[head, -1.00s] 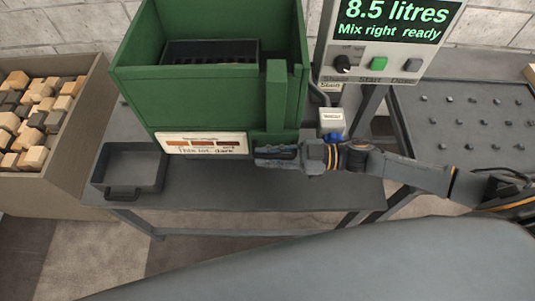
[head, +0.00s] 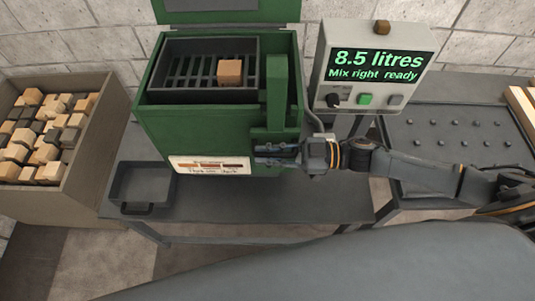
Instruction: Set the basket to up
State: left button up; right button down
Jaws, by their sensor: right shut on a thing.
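The dark slotted basket (head: 187,68) sits inside the green tank (head: 205,125), high, with its rim near the tank's top edge. A light wooden block (head: 229,72) lies in it, toward the right. My right gripper (head: 272,153) is at the tank's front right, just below a green upright post (head: 276,95). It is shut on what appears to be the basket's lever, which the fingers mostly hide. My left gripper is not in view.
A control panel (head: 375,75) reading "8.5 litres, Mix right ready" stands right of the tank. An empty dark tray (head: 143,182) is at the front left of the bench. A bin (head: 62,200) of light and dark blocks stands at left.

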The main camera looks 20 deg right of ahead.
jog(key=shift+w+r, duration=0.15)
jog(key=shift+r, duration=0.15)
jog(key=c, duration=1.5)
grip_release()
jog(key=shift+r, duration=0.1)
jog(key=shift+c, duration=0.2)
jog(key=shift+o, duration=1)
jog(key=shift+f, duration=0.2)
jog(key=v, duration=1.2)
